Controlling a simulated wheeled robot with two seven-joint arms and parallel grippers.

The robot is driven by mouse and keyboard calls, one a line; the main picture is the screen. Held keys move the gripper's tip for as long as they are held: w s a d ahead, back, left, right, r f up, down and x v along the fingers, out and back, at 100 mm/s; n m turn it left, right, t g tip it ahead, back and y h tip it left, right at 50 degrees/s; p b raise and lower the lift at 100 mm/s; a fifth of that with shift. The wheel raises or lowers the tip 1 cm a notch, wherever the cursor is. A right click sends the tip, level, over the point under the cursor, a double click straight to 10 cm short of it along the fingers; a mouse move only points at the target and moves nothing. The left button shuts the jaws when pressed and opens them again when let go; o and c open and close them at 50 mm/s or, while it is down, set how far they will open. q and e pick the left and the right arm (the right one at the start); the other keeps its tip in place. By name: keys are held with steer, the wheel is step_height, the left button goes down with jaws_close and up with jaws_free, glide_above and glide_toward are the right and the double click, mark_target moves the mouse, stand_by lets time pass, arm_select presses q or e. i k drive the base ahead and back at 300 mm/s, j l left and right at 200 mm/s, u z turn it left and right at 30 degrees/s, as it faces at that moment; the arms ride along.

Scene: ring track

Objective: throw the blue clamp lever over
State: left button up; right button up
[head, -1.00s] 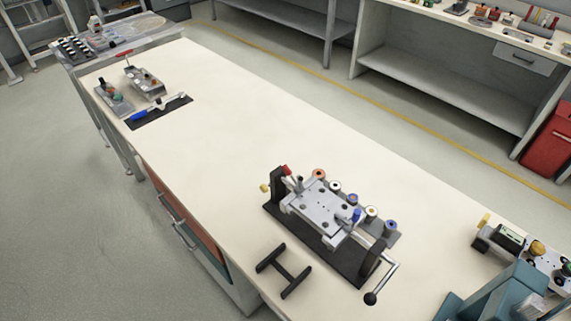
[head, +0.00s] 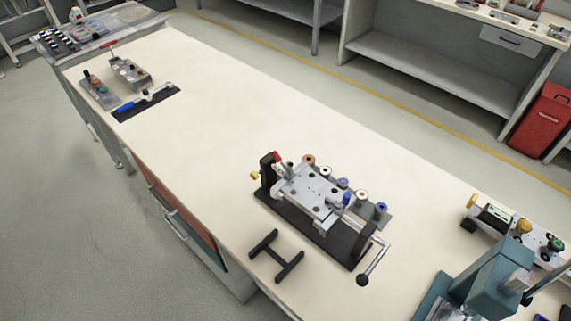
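A grey metal plate (head: 312,188) sits in a fixture with a black base (head: 340,244) on the bench. A blue-tipped clamp lever (head: 347,198) stands up at the plate's right end. A red-tipped lever (head: 277,157) stands at its left end, by a black upright. A crank with a black knob (head: 363,280) sticks out at the fixture's front right. Neither of my grippers is in view, and nothing touches the blue lever.
Several spools (head: 343,184) stand behind the plate. A black H-shaped stand (head: 276,256) lies in front. A teal press (head: 492,272) is at the right. A blue-handled tool (head: 126,107) lies on a black mat at the far left. The bench's middle is clear.

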mark_target(347, 196)
steer(key=k+j+z, duration=0.1)
steer(key=k+j, duration=0.2)
steer(key=j, duration=0.25)
steer(key=k+j+z, duration=0.1)
steer(key=k+j, duration=0.2)
steer(key=j, duration=0.2)
steer(key=k+j+z, duration=0.1)
steer(key=k+j, duration=0.2)
steer(key=j, duration=0.2)
steer(key=k+j+z, duration=0.1)
steer(key=k+j, duration=0.25)
steer(key=j, duration=0.1)
